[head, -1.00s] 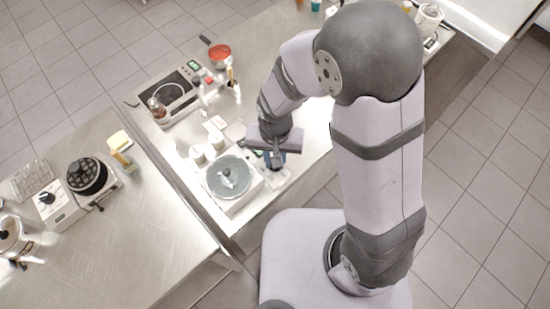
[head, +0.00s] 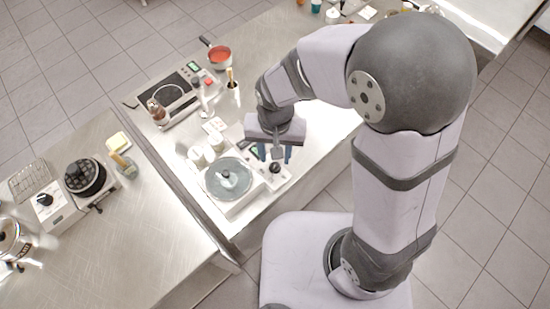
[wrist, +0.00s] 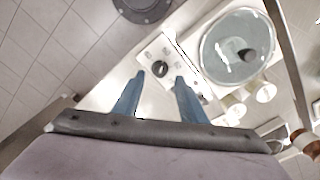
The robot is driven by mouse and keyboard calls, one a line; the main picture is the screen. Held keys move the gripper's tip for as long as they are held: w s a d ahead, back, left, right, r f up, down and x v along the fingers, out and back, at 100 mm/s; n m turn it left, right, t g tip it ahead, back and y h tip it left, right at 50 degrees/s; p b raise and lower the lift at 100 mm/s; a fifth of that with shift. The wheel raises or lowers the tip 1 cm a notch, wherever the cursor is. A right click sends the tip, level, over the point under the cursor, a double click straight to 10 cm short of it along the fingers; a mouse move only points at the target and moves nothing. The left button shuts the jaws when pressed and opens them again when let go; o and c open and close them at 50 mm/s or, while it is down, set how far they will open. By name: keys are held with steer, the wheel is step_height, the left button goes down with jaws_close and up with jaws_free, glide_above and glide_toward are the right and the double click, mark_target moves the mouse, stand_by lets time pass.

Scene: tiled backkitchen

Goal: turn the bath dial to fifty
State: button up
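The bath (head: 212,199) is a white box with a round clear lid and a dark knob on top. Its black dial (head: 275,168) sits on the white panel at the bath's right side; it also shows in the wrist view (wrist: 160,69). The dial's setting is too small to read. My gripper (head: 275,154) is open and empty above the panel, its two blue fingers apart. In the wrist view my gripper (wrist: 160,76) has one fingertip to each side of the dial, with the fingers apparently above it and not touching.
White cups (head: 197,155) stand close behind the bath. A hotplate unit (head: 150,94) and a pan with red contents (head: 220,55) are farther back. A black round-plated appliance (head: 85,175) is on the left counter. The counter's front edge is close to the panel.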

mark_target(275, 165)
steer(key=shift+r, duration=1.6)
steer(key=shift+n, duration=0.9)
steer(key=shift+f+n, duration=0.1)
steer(key=shift+n, duration=0.5)
steer(key=s+d+n, duration=0.1)
steer(key=s+d+f+n, duration=0.1)
steer(key=s+n, duration=0.1)
steer(key=s, duration=0.1)
steer(key=shift+d+f+g+h, duration=0.3)
steer(key=shift+d+g, duration=0.1)
steer(key=d+r+m, duration=0.2)
steer(key=d+m, duration=0.3)
steer(key=d, duration=0.8)
steer(key=shift+d+r+t, duration=0.2)
steer(key=shift+d+t, duration=0.15)
steer(key=shift+t, duration=0.05)
steer(key=shift+s+r, duration=0.1)
